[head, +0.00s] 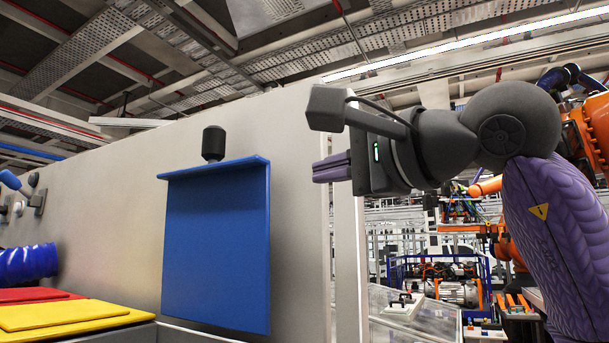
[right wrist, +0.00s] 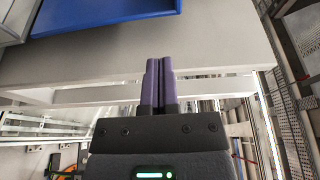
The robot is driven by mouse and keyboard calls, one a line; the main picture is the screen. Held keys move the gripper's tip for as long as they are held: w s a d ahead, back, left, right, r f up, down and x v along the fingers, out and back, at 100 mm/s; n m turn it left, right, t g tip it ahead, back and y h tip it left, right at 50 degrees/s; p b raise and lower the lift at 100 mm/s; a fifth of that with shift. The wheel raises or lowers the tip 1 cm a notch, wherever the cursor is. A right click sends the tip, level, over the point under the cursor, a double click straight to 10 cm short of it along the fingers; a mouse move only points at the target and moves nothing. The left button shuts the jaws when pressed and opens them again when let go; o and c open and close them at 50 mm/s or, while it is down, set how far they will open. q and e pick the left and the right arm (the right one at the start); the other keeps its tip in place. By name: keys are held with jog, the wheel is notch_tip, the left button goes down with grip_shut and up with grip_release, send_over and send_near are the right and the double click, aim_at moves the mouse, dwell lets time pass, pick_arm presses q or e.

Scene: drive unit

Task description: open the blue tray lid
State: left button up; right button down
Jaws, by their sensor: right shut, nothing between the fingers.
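The blue tray lid (head: 218,250) shows as a flat blue panel standing upright against a light grey wall, with a narrow ledge along its top edge. A dark cylindrical knob (head: 213,143) stands just above that ledge. In the right wrist view part of the blue panel (right wrist: 105,14) shows at the top left, beyond the fingertips. My right gripper (head: 332,168) is shut and empty, to the right of the panel and clear of it. Its purple fingers (right wrist: 159,65) lie together in the right wrist view. My left gripper is not in view.
Yellow (head: 65,316) and red (head: 32,295) flat lids lie at the lower left, below a blue ribbed hose (head: 28,263). The grey wall (head: 110,210) ends at a pale post (head: 348,260) under my right gripper. Orange machinery stands behind on the right.

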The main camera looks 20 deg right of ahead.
aim_at(281, 183)
jog(key=p+x, duration=0.2)
jog(key=x, duration=0.5)
jog(key=shift+w+a+r+p, duration=0.1)
jog(key=shift+w+p, duration=0.3)
jog(key=shift+w+a, duration=0.2)
jog(key=shift+w, duration=0.2)
jog(key=s+a+n+b, duration=0.1)
jog(key=s+a+n, duration=0.1)
jog(key=shift+s+a+f+t+b, duration=0.15)
jog(key=shift+a+f+t+b, duration=0.15)
jog(key=shift+a+f+b, duration=0.1)
jog(key=shift+r, duration=0.1)
jog(key=shift+d, duration=0.15)
